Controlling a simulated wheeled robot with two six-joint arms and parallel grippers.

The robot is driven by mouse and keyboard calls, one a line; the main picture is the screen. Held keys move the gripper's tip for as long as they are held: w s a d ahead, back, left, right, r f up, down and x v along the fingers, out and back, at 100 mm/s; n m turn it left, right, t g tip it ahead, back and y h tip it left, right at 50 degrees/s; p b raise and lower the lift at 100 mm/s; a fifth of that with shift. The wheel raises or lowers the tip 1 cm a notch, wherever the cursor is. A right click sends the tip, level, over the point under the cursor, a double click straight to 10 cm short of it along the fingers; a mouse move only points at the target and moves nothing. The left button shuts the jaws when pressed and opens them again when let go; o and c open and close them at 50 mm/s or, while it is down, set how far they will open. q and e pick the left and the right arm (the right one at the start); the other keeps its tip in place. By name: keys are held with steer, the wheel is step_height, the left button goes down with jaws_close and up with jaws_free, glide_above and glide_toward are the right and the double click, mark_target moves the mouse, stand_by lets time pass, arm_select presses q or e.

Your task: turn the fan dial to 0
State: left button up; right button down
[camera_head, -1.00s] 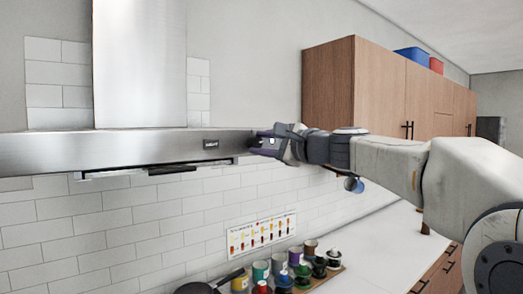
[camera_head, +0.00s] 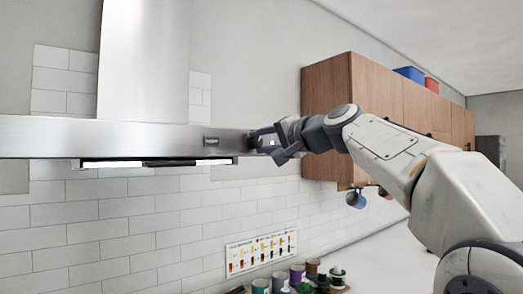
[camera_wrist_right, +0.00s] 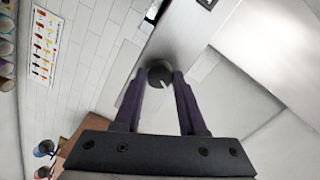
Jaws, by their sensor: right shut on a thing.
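The fan dial (camera_wrist_right: 159,75) is a round dark knob on the front of the steel range hood (camera_head: 95,138). It shows between my right fingertips in the wrist view, with a small pale mark on its face toward the lower right. My right gripper (camera_head: 262,140) reaches the right end of the hood front and hides the dial in the head view. In the wrist view its two purple fingers (camera_wrist_right: 158,82) are closed on either side of the dial. No dial numbers are readable. My left gripper is not in view.
A small dark label panel (camera_head: 212,142) sits on the hood left of my gripper. Wooden wall cabinets (camera_head: 372,95) are behind my right arm. Mugs (camera_head: 356,198) hang below them. Several cans (camera_head: 298,274) stand on the counter below a colour chart (camera_head: 262,252).

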steer(key=n+b, duration=0.2)
steer(key=n, duration=0.2)
steer(key=shift+a+f+n+h, duration=0.1)
steer(key=shift+n+h, duration=0.2)
steer(key=shift+n, duration=0.1)
stand_by(0.5)
steer(key=shift+c, duration=2.4)
jaws_free()
